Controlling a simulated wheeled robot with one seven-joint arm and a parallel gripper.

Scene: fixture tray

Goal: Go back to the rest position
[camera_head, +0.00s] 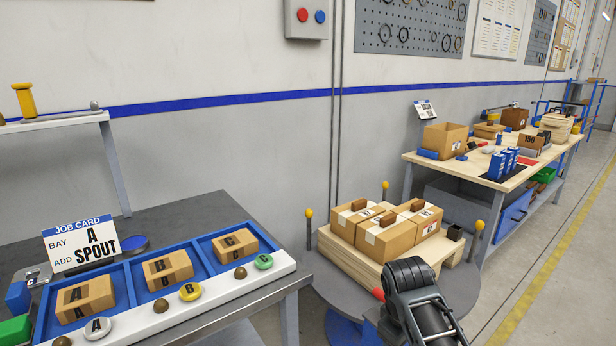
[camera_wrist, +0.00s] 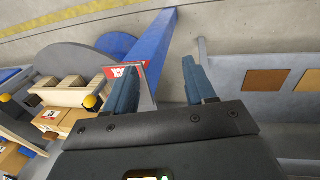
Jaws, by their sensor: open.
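My gripper (camera_wrist: 162,82) is open in the wrist view, its two blue fingers apart with bare floor and part of a blue beam beyond them. Nothing shows held between the fingers. In the camera_head view a dark link of my arm (camera_head: 418,300) reaches up from the bottom edge, in front of the round grey stand; my gripper cannot be made out there. A blue fixture tray (camera_head: 128,278) on the left bench holds boxes marked A (camera_head: 85,298), B (camera_head: 167,268) and C (camera_head: 231,245), one per bay. A job card (camera_head: 81,243) reading bay A, add spout, stands behind it.
Several cartons (camera_head: 386,238) sit on a wooden pallet with yellow-topped posts, close to my arm. A red-and-white card (camera_wrist: 120,71) shows beside the left finger. A wooden workbench (camera_head: 425,160) with boxes stands at the right rear. Floor at the far right is clear.

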